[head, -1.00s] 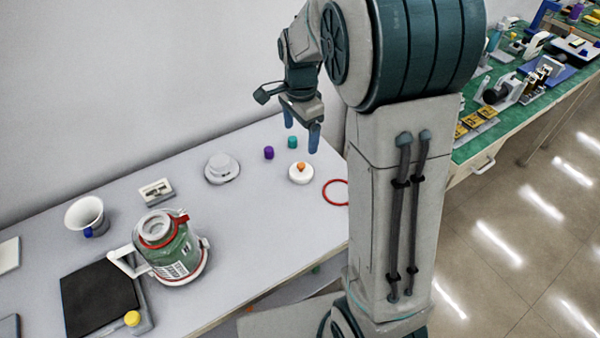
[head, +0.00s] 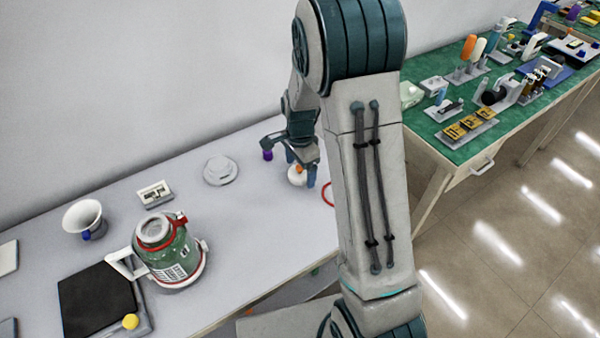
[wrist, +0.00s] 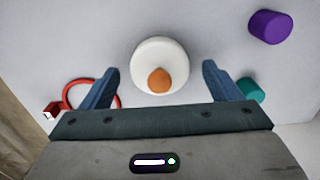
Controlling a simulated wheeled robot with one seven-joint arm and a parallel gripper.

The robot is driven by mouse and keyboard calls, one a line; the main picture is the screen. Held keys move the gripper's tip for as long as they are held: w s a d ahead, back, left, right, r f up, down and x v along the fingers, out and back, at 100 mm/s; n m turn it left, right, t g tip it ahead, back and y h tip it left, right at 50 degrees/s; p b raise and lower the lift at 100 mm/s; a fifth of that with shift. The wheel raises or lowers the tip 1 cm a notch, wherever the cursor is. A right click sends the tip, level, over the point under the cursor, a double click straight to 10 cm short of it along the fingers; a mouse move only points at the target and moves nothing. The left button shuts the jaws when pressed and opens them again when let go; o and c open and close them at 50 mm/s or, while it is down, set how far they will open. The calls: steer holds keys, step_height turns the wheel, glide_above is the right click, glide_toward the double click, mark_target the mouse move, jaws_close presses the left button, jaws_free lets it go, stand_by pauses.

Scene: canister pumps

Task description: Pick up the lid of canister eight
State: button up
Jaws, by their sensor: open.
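The lid (head: 297,178) is a white disc with an orange knob and lies on the grey table; it also shows in the wrist view (wrist: 160,52). My gripper (head: 301,172) is open above it. In the wrist view the blue fingers of my gripper (wrist: 159,68) stand to the left and right of the lid, apart from it. The canister (head: 168,248), green with a white handle and a red ring on top, stands upright at the front left. I cannot read its number.
A purple cylinder (wrist: 270,26) and a teal cylinder (wrist: 250,90) are close to the right finger. A red ring (wrist: 80,84) lies by the left finger. A white round device (head: 221,171), a label block (head: 155,193) and a white funnel (head: 83,217) stand farther left.

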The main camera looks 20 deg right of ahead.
steer(key=shift+f, duration=0.4)
steer(key=c, duration=1)
steer(key=shift+r, duration=0.15)
steer(key=shift+c, duration=0.2)
